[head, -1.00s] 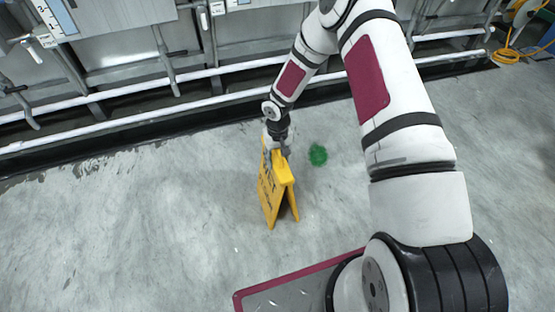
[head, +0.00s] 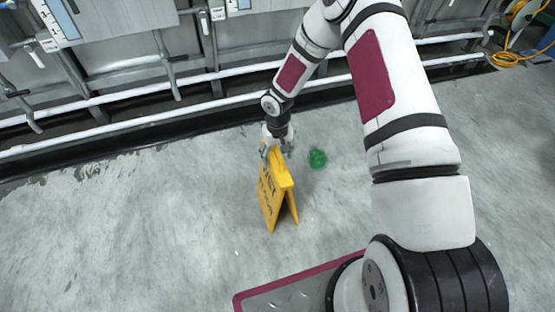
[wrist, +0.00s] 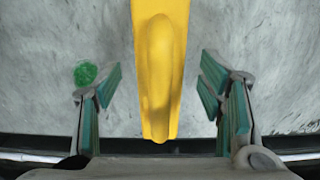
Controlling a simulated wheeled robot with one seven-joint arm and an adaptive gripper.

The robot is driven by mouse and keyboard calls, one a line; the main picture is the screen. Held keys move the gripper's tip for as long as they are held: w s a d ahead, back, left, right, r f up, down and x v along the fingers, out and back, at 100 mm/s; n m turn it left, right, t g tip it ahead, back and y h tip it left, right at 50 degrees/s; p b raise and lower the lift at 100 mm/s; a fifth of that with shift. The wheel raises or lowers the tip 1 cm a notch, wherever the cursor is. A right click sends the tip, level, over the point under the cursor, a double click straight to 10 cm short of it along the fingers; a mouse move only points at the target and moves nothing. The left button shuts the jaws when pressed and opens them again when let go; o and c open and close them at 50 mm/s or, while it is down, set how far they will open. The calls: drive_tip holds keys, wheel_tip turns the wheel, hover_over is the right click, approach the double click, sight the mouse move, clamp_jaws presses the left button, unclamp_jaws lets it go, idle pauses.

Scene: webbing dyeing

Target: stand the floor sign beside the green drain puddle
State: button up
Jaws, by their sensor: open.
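The yellow floor sign (head: 273,195) stands upright on the concrete floor with its two panels spread like a tent. The green drain puddle (head: 317,158) is a small patch on the floor to the right of the sign's top, a short gap away. My gripper (head: 278,148) is at the top of the sign. In the wrist view my gripper (wrist: 160,100) is open, with one finger on each side of the sign's top edge (wrist: 160,65) and gaps on both sides. The puddle also shows in the wrist view (wrist: 85,74), beside the left finger.
A dark drain channel (head: 130,137) runs along the foot of the machines behind the sign, with white pipes (head: 150,118) above it. A yellow hose (head: 508,58) lies at the far right. The floor left of the sign is clear.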

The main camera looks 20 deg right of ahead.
wheel_tip(320, 180, up, 9)
drive_tip(key=shift+f+p, duration=0.1)
drive_tip(key=shift+p, duration=1.15)
drive_tip(key=s+d+r+h, duration=0.1)
drive_tip(key=s+r, duration=0.4)
drive_tip(key=r, duration=0.4)
drive_tip(key=s+d+r+h, duration=0.15)
drive_tip(key=s+r, duration=0.25)
drive_tip(key=r, duration=0.6)
drive_tip(key=s+d+r, duration=0.2)
drive_tip(key=s+r, duration=0.3)
drive_tip(key=r, duration=0.4)
drive_tip(key=s+a+r, duration=0.1)
drive_tip(key=s+r, duration=0.1)
drive_tip(key=s, duration=0.7)
drive_tip(key=s+a+r+y, duration=0.1)
drive_tip(key=s+a+r, duration=0.1)
drive_tip(key=s, duration=0.7)
drive_tip(key=s+a+r+y, duration=0.1)
drive_tip(key=s+r, duration=0.3)
drive_tip(key=s, duration=0.5)
drive_tip(key=shift+a, duration=0.35)
drive_tip(key=shift+w+r+y, duration=0.1)
drive_tip(key=shift+y, duration=0.15)
wheel_tip(320, 180, up, 30)
drive_tip(key=t+p, duration=0.4)
drive_tip(key=p, duration=2.4)
drive_tip(key=shift+d, duration=0.3)
